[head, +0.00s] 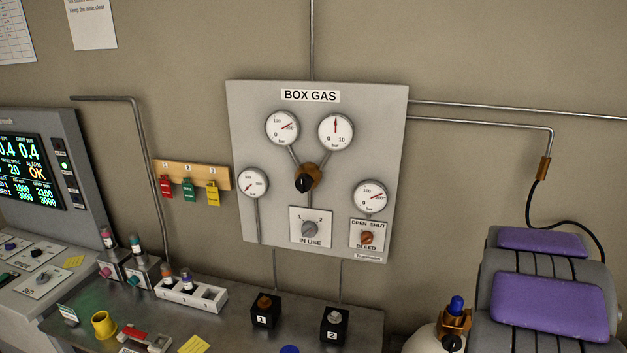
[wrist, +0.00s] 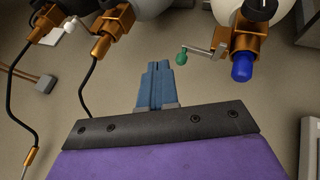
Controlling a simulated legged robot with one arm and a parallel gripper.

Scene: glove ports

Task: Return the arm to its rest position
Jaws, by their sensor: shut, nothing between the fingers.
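My gripper (wrist: 157,68) shows in the wrist view as two blue fingers pressed together, with nothing between them. They stick out from a dark bar on a purple wrist cover. The fingers look clear of the brass valves around them. In the head view, my purple-and-grey arm fills the lower right, and the fingers are not visible there. A gas cylinder (head: 425,340) with a brass valve and blue cap stands just left of the arm. In the wrist view, a blue-capped brass valve (wrist: 245,42) is right of the fingers, with a small green knob (wrist: 181,58) beside it.
The BOX GAS panel (head: 244,110) with gauges and knobs is on the wall. A steel bench (head: 230,320) below holds a white vial rack (head: 200,295), a yellow cup (head: 103,325) and two black valve blocks. More brass fittings (wrist: 110,35) with black hoses are left of my fingers.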

